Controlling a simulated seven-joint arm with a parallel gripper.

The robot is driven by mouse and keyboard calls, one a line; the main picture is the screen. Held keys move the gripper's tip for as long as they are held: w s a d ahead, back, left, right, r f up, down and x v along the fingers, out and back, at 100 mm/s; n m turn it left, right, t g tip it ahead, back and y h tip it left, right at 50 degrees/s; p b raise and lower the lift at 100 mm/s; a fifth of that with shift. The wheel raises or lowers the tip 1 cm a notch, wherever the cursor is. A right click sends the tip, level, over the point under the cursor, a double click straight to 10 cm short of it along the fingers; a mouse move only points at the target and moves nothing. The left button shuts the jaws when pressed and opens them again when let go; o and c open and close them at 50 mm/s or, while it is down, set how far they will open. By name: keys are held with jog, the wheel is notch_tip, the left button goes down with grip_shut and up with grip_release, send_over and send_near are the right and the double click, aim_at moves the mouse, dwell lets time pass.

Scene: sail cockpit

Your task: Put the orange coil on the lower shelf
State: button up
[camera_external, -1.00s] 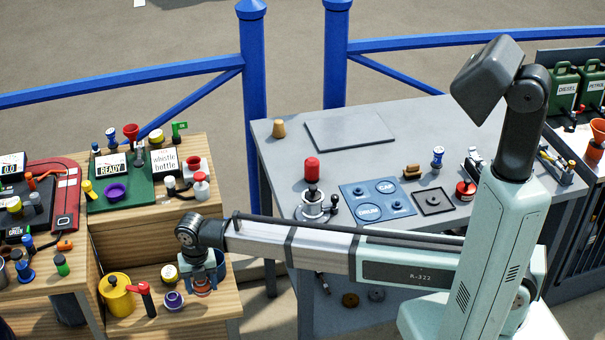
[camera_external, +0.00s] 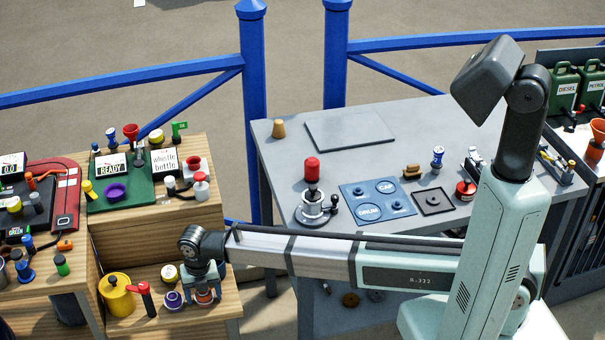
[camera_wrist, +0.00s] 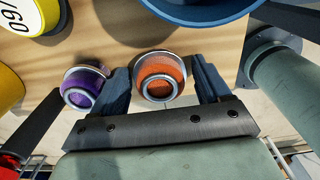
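The orange coil (camera_wrist: 160,78) is a small orange drum with a pale metal rim, on the low wooden surface at lower left. It also shows, partly covered, in the external view (camera_external: 205,296). My gripper (camera_wrist: 164,77) is open with its blue fingers on either side of the coil, and gaps show at both sides. In the external view my gripper (camera_external: 205,288) points down over the coil.
A purple coil (camera_wrist: 86,86) stands close outside the left finger. A red-handled item (camera_external: 147,297), yellow pot (camera_external: 117,294) and yellow-and-white tin (camera_external: 170,273) are nearby. A blue round container (camera_wrist: 205,8) lies beyond the coil. The grey workbench (camera_external: 290,155) stands to the right.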

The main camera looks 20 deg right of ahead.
jog(key=shift+o, duration=0.8)
notch_tip(320, 180, up, 12)
jog(key=shift+r, duration=0.15)
